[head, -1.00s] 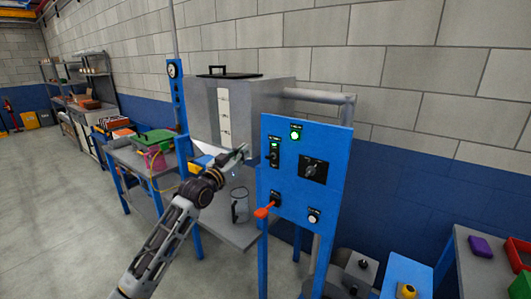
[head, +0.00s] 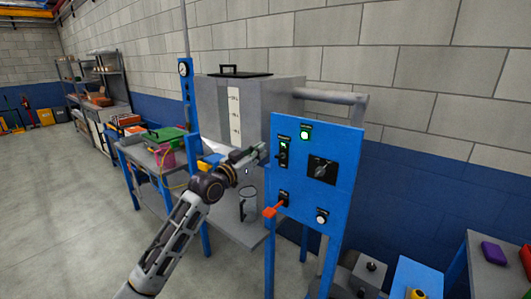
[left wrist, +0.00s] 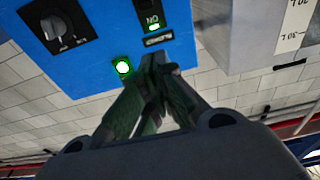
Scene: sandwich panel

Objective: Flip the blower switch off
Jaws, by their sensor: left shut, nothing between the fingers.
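The blue control panel (head: 297,237) stands upright in front of the grey tank. At its upper left is a black toggle switch (head: 282,155) with a small green light; its label is too small to read in the head view. In the left wrist view the switch housing (left wrist: 153,18) shows "ON" and a lit green window. My left gripper (head: 262,151) is shut and empty, its fingertips by the panel's left edge beside the switch. In the left wrist view the shut fingertips (left wrist: 160,62) appear just below the switch housing; contact cannot be told. My right gripper is out of view.
The panel also has a lit green lamp (head: 305,133), a rotary knob (head: 321,170), a red-orange lever (head: 273,210) and a pale round button (head: 322,216). The grey tank (head: 260,98) is behind. A clear jug (head: 248,205) stands on the bench left of the panel.

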